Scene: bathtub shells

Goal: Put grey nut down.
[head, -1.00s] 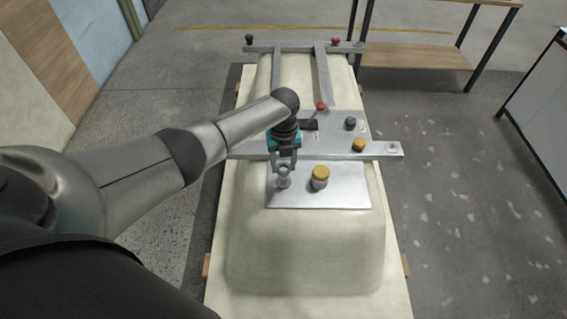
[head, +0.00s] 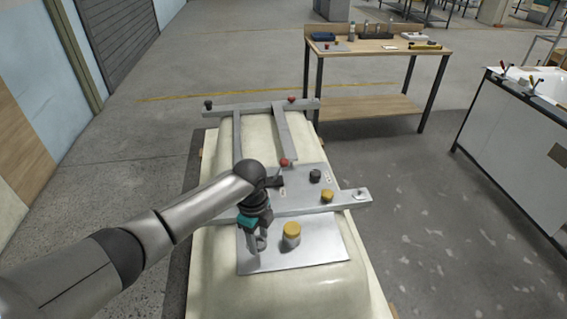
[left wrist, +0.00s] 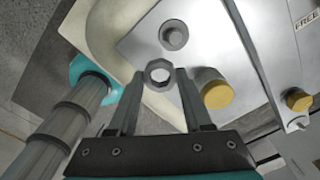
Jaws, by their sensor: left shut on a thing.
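The grey nut (left wrist: 159,74) shows as a ring between the fingertips of my left gripper (left wrist: 160,82) in the left wrist view. The gripper is shut on it. In the head view my left gripper (head: 257,243) points down over the metal plate (head: 310,252) on the upturned bathtub shell. I cannot tell whether the nut touches the plate. A grey round stud (left wrist: 174,35) stands on the plate beyond the nut in the wrist view. My right gripper is out of view.
A yellow-topped grey cylinder (head: 292,234) stands right of my gripper. A crossbar (head: 310,207) carries a yellow knob (head: 327,195); a black knob (head: 315,175) is behind it. The plate's front right is clear. A wooden workbench (head: 378,48) stands behind.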

